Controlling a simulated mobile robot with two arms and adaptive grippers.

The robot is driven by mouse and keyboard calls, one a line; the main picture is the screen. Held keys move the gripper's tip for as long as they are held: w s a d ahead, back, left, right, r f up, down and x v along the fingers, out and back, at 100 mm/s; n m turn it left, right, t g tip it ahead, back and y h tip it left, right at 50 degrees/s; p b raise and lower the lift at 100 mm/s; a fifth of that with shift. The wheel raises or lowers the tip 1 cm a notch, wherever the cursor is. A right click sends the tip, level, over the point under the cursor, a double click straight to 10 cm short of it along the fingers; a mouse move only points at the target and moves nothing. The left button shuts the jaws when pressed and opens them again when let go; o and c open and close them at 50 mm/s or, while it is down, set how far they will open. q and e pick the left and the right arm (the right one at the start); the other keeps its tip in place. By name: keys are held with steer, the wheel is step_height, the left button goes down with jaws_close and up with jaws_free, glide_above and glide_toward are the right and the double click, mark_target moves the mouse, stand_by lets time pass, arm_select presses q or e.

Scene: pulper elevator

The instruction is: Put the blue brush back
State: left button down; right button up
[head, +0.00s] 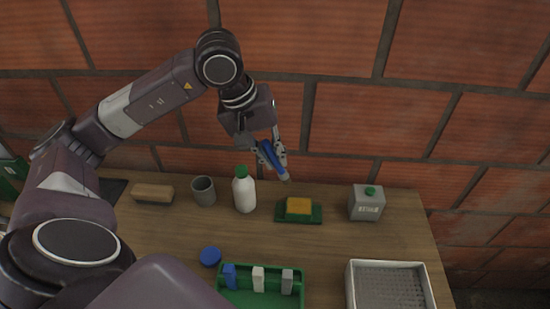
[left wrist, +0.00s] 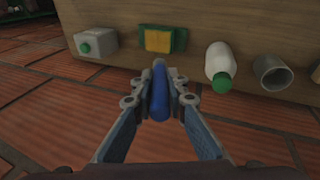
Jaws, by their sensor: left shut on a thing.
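My left gripper (head: 270,153) is shut on the blue brush (head: 272,158), held in the air by the brick wall, above and behind the table's far edge. The brush is tilted, its grey end low and to the right in the head view. In the left wrist view the blue brush (left wrist: 161,98) lies between the two fingers of the left gripper (left wrist: 158,100), pointing away from me. Its grey end shows at the top. My right gripper is not in view.
On the wooden table (head: 350,245) stand a brown block (head: 153,193), grey cup (head: 203,191), white bottle (head: 244,193), yellow block (head: 299,206) on a green base, and grey canister (head: 366,204). Nearer are a blue disc (head: 210,256), green tray (head: 260,303) and white-rimmed tray (head: 430,285).

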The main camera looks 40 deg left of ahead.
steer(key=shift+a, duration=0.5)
